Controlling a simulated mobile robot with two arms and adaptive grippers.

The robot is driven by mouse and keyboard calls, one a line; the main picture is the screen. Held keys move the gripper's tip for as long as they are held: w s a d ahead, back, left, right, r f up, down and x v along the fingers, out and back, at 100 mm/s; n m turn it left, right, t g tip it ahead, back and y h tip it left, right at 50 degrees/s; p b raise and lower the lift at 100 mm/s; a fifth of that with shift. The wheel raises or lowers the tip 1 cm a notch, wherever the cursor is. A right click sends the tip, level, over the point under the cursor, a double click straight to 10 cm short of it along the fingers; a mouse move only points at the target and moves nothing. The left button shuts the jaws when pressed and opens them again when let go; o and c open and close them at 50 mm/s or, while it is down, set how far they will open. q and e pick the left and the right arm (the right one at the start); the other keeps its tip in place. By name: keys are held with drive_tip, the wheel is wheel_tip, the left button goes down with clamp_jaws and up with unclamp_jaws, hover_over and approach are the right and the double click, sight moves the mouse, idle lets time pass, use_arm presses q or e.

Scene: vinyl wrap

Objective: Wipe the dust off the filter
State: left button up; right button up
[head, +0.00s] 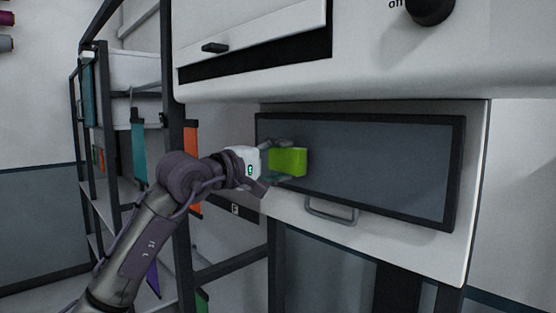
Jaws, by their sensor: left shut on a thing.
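The filter (390,165) is a wide grey panel in a black frame on the front of a white machine. My left gripper (285,160) is shut on a bright green block-like sponge (290,161). The sponge is in front of the left part of the filter. I cannot tell whether it touches the panel. The gripper and sponge hide a bit of the panel's left side. The panel looks evenly grey, and I cannot make out dust on it. My right gripper is not in view.
A metal handle (331,210) sits below the filter frame. The white machine body (385,75) overhangs the panel, with a black knob (430,8) at the upper right. A dark rack (176,150) with hanging coloured sheets stands at the left, behind my arm.

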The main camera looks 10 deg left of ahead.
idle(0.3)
use_arm(q)
drive_tip(key=shift+p+x, duration=0.35)
drive_tip(key=shift+x, duration=0.6)
